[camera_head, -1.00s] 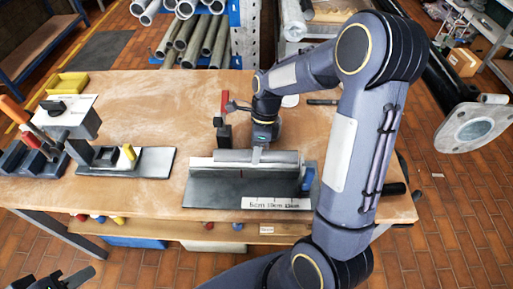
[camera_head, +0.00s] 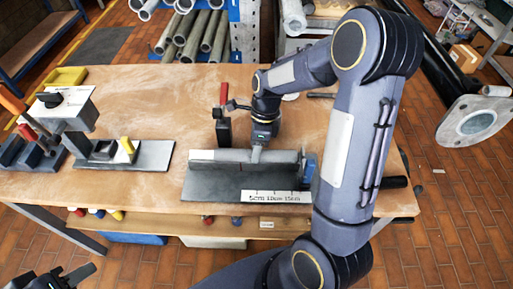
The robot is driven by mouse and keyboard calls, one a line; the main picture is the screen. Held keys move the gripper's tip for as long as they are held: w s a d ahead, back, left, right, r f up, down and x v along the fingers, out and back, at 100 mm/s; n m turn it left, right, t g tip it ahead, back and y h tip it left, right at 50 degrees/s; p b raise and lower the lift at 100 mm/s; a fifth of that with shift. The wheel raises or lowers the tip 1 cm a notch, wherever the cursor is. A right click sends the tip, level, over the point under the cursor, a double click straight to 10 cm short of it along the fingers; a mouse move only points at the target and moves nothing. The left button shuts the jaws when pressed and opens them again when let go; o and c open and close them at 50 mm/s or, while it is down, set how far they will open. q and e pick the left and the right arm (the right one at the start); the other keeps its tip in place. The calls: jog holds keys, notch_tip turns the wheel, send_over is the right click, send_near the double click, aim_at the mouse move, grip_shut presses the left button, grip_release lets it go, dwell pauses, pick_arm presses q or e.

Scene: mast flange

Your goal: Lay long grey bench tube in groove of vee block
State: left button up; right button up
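The long grey bench tube (camera_head: 282,157) lies lengthwise along the top of the vee block (camera_head: 198,157) near the table's front. The tube looks level, low against the block; the groove itself is hidden, so I cannot tell how fully it is seated. My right gripper (camera_head: 257,155) comes down from above onto the middle of the tube and appears shut on it, its fingertips small and partly hidden. My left gripper (camera_head: 70,276) is at the bottom left, away from the table top and cut by the frame edge; its opening is unclear.
A dark plate (camera_head: 215,188) with a white scale strip (camera_head: 277,197) lies before the block, with a blue piece (camera_head: 309,168) at its right end. A red-topped stand (camera_head: 223,120) is close behind. Fixtures (camera_head: 125,153) fill the left; the back middle is clear.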

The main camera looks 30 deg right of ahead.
jog(key=shift+o, duration=0.5)
jog(key=shift+s+f, duration=0.25)
jog(key=shift+f, duration=0.25)
jog(key=shift+w+d+r, duration=0.2)
jog(key=shift+r, duration=0.25)
jog(key=s+v, duration=0.1)
jog(key=v, duration=0.6)
jog(key=shift+w+r, duration=0.45)
jog(key=shift+w, duration=0.1)
jog(key=shift+a, duration=0.15)
